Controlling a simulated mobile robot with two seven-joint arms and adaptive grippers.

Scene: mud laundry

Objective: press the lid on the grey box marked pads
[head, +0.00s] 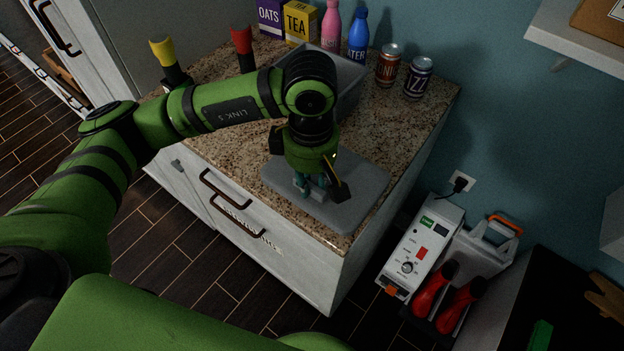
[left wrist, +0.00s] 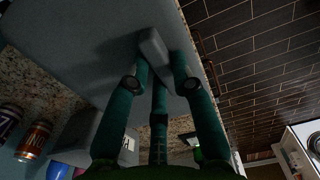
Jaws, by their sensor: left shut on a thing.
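The grey lid (head: 358,197) is a flat slab with a raised grip bar, near the front right corner of the counter. My left gripper (head: 310,190) is shut on the bar. In the left wrist view the fingers (left wrist: 160,75) close around the bar (left wrist: 153,48), with the lid's face (left wrist: 95,40) beyond. I cannot tell whether the lid touches the counter. The grey box (head: 349,76) stands open-topped farther back on the counter, partly hidden by my left arm. It also shows in the left wrist view (left wrist: 82,130) with a pale label, too small to read.
On the granite counter (head: 222,150), an oats box (head: 271,18), a tea box (head: 300,24), pink (head: 331,28) and blue (head: 358,38) bottles, and two cans (head: 389,65) (head: 419,78) stand around the box. A white shelf (head: 575,40) juts out at upper right.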

